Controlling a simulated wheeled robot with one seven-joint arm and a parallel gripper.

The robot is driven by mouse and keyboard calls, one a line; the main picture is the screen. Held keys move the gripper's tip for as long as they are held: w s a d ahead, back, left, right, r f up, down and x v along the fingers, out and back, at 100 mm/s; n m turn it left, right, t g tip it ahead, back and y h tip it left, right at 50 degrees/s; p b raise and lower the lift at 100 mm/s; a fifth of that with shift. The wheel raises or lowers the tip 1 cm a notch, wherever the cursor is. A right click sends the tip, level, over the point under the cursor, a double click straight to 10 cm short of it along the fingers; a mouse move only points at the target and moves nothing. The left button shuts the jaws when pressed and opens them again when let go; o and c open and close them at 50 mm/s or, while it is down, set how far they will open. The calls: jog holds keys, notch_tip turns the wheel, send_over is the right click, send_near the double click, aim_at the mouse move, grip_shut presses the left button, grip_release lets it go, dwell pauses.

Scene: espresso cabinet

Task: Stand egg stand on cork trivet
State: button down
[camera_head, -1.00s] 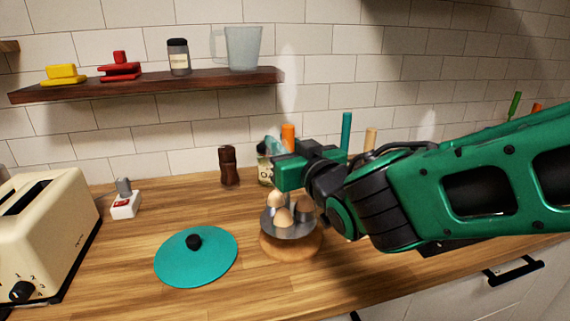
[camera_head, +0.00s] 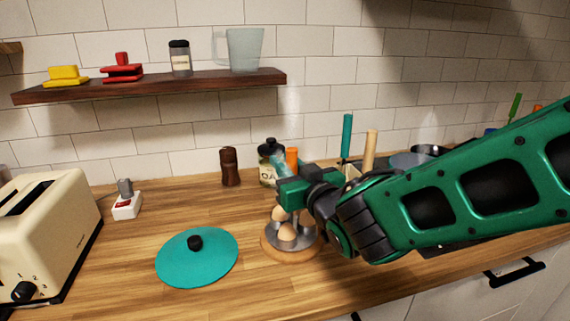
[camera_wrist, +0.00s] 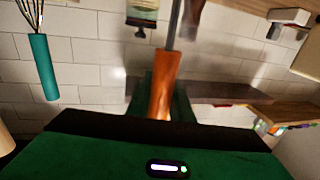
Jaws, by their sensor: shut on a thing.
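The egg stand (camera_head: 303,243) is a grey metal tray carrying brown and pale eggs, with an orange handle (camera_head: 291,156) rising from it. My gripper (camera_head: 287,176) is shut on that handle. In the wrist view the orange handle (camera_wrist: 163,88) and its metal shaft run up between my green fingers. The round cork trivet (camera_head: 269,250) lies on the counter directly under the stand. The stand looks upright and roughly centred over it; whether it touches cannot be told. My gripper and wrist hide part of the stand's right and upper side.
A teal lid (camera_head: 185,268) lies left of the trivet. A toaster (camera_head: 50,235) stands far left. A brown mill (camera_head: 229,167) and a jar (camera_head: 268,158) stand behind. Upright utensils, including a teal handle (camera_head: 347,136), stand behind my arm. The front counter is clear.

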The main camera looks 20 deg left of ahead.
jog(key=c, duration=1.6)
grip_release()
jog(key=v, duration=1.2)
jog(key=shift+d+r, duration=0.1)
jog(key=shift+r, duration=0.05)
jog(key=shift+w, duration=0.1)
